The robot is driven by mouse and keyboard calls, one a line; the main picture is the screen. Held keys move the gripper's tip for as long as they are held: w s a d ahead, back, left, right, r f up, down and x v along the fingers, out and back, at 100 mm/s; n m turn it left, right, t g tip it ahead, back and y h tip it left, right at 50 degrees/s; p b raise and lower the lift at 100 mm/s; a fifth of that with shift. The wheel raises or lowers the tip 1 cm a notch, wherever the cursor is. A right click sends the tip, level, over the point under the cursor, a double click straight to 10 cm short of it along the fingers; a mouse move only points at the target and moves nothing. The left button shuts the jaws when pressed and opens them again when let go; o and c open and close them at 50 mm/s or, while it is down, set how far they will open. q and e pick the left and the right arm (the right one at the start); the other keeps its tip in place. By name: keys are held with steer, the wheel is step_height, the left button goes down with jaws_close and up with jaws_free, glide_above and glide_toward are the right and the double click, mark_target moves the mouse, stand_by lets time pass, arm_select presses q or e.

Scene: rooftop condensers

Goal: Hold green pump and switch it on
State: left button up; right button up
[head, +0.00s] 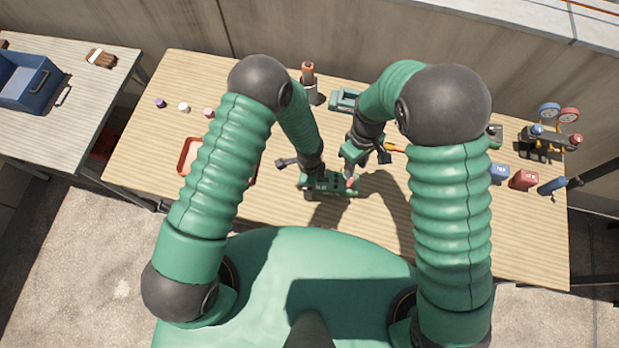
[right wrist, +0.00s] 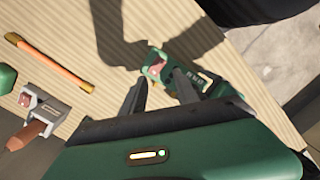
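The green pump (head: 345,190) is at the middle of the table's near part. In the right wrist view the pump (right wrist: 182,92) shows a reddish part at its left end. My left gripper (head: 311,181) is at the pump's left part in the head view and appears shut on it; its fingertips are mostly hidden. My right gripper (head: 350,177) is over the pump's right end. In the right wrist view the right gripper's (right wrist: 158,78) two dark fingers stand apart with nothing between them, close to the reddish part; contact cannot be told.
An orange-handled tool (right wrist: 50,62) lies beside the right gripper. A red tray (head: 186,158) is partly behind my left arm. A blue toolbox (head: 22,82) sits on another table.

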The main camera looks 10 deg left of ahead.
arm_select(q)
steer(key=shift+s, duration=0.1)
steer(key=c, duration=0.7)
jaws_close()
arm_select(e)
steer(key=c, duration=0.4)
steer(key=shift+r, duration=0.15)
steer(key=shift+c, duration=1.3)
arm_select(q)
steer(key=shift+r, duration=0.1)
arm_select(e)
steer(key=r+n, duration=0.1)
steer(key=n, duration=0.2)
steer(key=r+n, duration=0.2)
steer(key=n, duration=0.1)
steer(key=r+n, duration=0.2)
steer(key=n, duration=0.1)
steer(key=shift+w+d, duration=0.1)
steer(key=shift+w, duration=0.25)
jaws_close()
